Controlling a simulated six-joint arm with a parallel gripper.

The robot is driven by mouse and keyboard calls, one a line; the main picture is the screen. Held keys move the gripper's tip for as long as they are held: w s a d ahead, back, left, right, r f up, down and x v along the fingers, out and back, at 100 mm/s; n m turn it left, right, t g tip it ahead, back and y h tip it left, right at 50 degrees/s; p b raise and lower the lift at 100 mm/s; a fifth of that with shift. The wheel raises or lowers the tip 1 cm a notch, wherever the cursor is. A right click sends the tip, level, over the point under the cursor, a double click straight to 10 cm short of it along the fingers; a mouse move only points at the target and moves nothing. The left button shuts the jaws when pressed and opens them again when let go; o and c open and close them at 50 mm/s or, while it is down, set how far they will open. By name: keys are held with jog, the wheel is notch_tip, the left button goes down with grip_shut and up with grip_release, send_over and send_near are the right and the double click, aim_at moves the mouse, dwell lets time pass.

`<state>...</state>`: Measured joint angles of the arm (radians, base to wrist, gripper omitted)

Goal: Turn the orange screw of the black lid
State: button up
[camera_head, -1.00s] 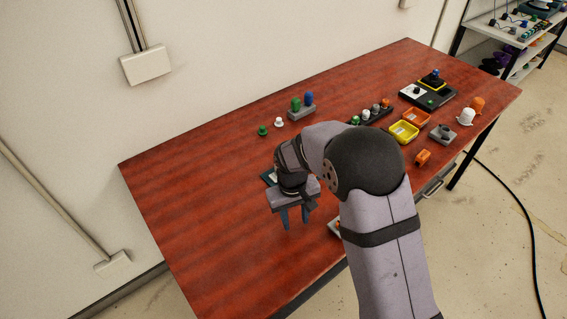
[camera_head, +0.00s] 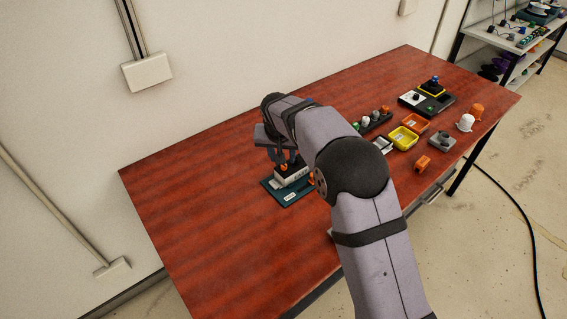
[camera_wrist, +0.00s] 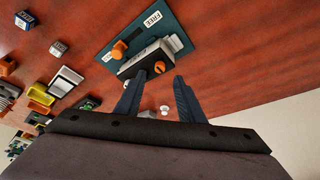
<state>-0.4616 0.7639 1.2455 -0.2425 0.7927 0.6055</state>
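A small box with a black lid (camera_wrist: 142,63) and white sides stands on a teal board (camera_wrist: 174,22) with white "FREE" labels in the wrist view. An orange screw (camera_wrist: 159,67) sticks out of the lid. A second orange knob (camera_wrist: 119,50) is at the box's other side. My gripper (camera_wrist: 160,76) is open, its two dark fingers apart, with the screw showing between their tips; I cannot tell if they touch it. In the head view, the teal board (camera_head: 290,197) is partly hidden by my arm, and my gripper (camera_head: 281,162) is pointed down over the box.
To the right on the red table are a yellow bin (camera_head: 403,138), an orange bin (camera_head: 416,122), a grey knob block (camera_head: 441,139), an orange part (camera_head: 422,163) and a black panel (camera_head: 428,102). The table's left part is clear.

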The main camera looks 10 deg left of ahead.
aim_at(284, 167)
jog(key=shift+p+x, duration=1.25)
jog(key=shift+x, duration=2.1)
grip_shut()
